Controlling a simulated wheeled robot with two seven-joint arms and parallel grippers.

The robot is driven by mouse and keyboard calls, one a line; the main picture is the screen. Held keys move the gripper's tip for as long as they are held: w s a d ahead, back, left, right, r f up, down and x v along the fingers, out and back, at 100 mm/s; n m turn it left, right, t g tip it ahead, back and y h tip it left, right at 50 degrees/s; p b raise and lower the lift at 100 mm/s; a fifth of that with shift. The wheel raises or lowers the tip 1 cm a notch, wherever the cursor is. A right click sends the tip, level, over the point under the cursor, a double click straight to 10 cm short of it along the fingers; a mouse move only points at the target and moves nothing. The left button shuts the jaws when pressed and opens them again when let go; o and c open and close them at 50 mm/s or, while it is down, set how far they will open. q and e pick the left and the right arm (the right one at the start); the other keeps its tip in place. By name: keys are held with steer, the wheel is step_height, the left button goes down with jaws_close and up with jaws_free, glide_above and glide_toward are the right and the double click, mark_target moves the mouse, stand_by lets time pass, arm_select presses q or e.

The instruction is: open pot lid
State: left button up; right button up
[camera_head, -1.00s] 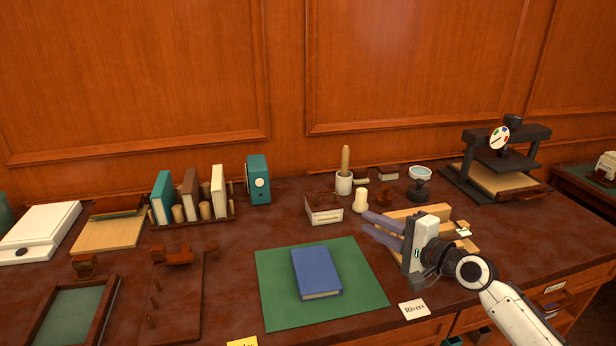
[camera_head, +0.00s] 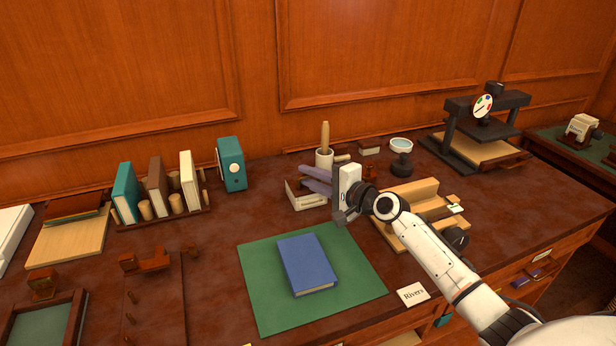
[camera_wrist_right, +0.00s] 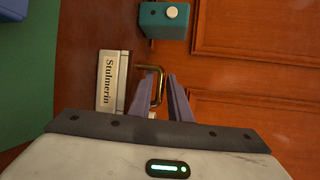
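A low box with a cream label front (camera_head: 309,203) stands behind the green mat. In the right wrist view its label (camera_wrist_right: 112,80) reads "Stulmerin", and a brass loop handle (camera_wrist_right: 155,80) stands beside it. My right gripper (camera_head: 303,175) is at this box, its two purple-grey fingers open. In the wrist view the fingertips (camera_wrist_right: 161,76) lie on either side of the handle, with a gap; contact cannot be told. The fingers hide part of the box top. A white pot (camera_head: 323,158) with an upright wooden handle stands just behind. Which one is the task's pot is unclear. My left gripper is not in view.
A blue book (camera_head: 306,264) lies on the green mat (camera_head: 262,300). A teal box (camera_head: 231,164) and a book rack (camera_head: 170,215) stand to the left. A wooden stand (camera_head: 410,195) is under my right arm. A black press (camera_head: 480,135) stands at the back right.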

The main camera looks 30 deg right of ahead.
steer(key=shift+w, duration=0.35)
jaws_close()
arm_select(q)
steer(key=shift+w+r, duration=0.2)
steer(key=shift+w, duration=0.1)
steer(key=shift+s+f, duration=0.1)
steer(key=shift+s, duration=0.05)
